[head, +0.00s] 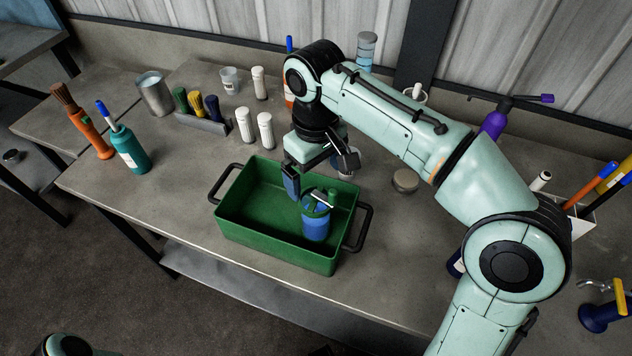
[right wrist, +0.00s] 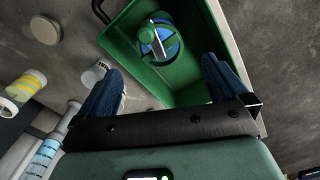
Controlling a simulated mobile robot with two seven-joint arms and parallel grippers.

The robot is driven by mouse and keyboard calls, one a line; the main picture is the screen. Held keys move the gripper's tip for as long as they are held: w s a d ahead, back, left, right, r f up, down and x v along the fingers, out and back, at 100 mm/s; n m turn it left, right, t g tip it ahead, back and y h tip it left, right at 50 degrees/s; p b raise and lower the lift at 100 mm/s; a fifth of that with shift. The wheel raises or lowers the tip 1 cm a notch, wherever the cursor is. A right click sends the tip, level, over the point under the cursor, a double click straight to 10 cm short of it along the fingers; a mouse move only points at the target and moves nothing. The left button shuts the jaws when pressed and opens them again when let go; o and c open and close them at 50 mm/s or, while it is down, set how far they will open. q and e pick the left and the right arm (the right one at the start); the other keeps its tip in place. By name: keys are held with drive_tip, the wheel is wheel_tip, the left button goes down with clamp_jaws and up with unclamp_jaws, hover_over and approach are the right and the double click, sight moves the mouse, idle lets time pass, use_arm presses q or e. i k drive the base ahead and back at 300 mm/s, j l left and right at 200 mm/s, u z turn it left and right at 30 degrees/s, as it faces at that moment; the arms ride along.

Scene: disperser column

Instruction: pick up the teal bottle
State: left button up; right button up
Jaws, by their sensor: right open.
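The teal bottle (head: 131,152) stands upright on the bench at the left in the head view, with a blue and white handled tool sticking up from its top. My right gripper (head: 320,172) is open and empty above the green bin (head: 262,246), well to the right of the teal bottle. A blue container with a green top (head: 316,222) stands in the bin near its right end. In the right wrist view, my open fingers (right wrist: 165,82) frame the bin, with the blue and green container (right wrist: 160,40) beyond them. My left gripper is out of view.
The bench in front of the teal bottle is clear.

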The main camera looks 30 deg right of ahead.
sight(125, 142)
drive_tip(key=k+j, duration=0.8)
drive_tip(key=k, duration=0.05)
